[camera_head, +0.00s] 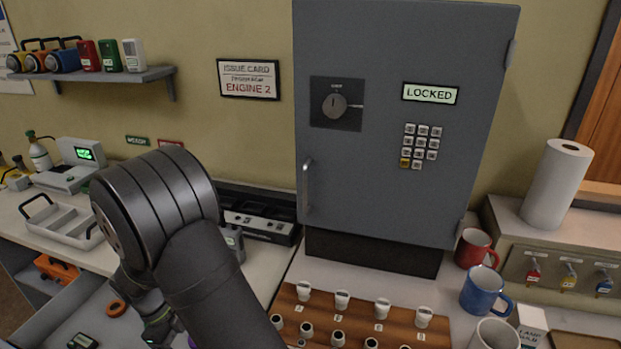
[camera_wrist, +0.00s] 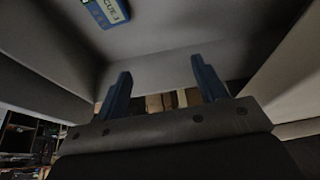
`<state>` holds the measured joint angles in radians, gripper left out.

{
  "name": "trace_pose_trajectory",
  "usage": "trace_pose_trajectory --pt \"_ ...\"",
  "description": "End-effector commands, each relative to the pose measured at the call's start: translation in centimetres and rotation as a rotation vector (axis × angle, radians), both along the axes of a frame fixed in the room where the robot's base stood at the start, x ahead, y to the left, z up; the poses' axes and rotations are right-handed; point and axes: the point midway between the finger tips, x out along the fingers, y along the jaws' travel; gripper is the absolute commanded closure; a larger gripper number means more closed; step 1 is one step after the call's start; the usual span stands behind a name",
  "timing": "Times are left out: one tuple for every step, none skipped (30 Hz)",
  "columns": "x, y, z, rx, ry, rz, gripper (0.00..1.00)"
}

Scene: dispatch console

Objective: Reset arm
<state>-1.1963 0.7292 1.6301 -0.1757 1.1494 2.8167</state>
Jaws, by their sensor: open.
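My gripper (camera_wrist: 160,85) shows in the wrist view with its two blue fingers well apart and nothing between them. Grey walls and a grey surface surround the view ahead of it. A blue and yellow tag (camera_wrist: 107,12), lettering partly cut off and ending in "CUE 3", lies beyond the fingers at the top. In the head view my dark arm reaches down at the lower left, over an open grey drawer, and hides most of my gripper there.
An orange ring (camera_head: 116,309) and a small dark device (camera_head: 82,341) lie in the drawer. A white tray (camera_head: 62,228) sits left of my arm. A grey cabinet (camera_head: 385,200) marked "LOCKED" stands centrally. A wooden peg board (camera_head: 357,312) and mugs, including a blue one (camera_head: 483,289), stand right.

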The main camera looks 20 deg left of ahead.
Motion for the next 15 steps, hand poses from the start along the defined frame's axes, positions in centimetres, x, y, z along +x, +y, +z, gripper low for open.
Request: trace_pose_trajectory --pt "0.7 -0.7 0.6 0.002 -0.001 -0.004 0.35" --pt "1.0 -1.1 0.9 0.002 -0.001 -0.004 0.35" --pt "1.4 -1.6 1.3 0.002 -0.001 -0.004 0.35" --pt "1.8 -2.0 1.6 0.001 -0.001 -0.004 0.35" --pt "2.1 -2.3 2.0 0.002 -0.002 -0.002 0.35" --pt "1.5 -1.6 2.8 0.004 -0.003 0.024 0.35" --pt "1.4 -1.4 3.3 0.004 -0.002 0.039 0.35" --pt "1.2 -1.1 3.9 0.004 -0.002 0.053 0.35" --pt "0.9 -0.8 4.6 0.004 -0.002 0.069 0.35" --pt "0.8 -0.6 5.2 0.005 -0.002 0.082 0.35" --pt "0.6 -0.5 5.7 0.003 -0.002 0.096 0.35" --pt "0.4 -0.2 6.5 0.004 -0.003 0.115 0.35" --pt "0.2 -0.1 7.0 0.004 -0.003 0.129 0.35" --pt "0.0 0.1 7.5 0.003 -0.002 0.143 0.35" --pt "-0.2 0.3 8.3 0.004 -0.003 0.162 0.35"
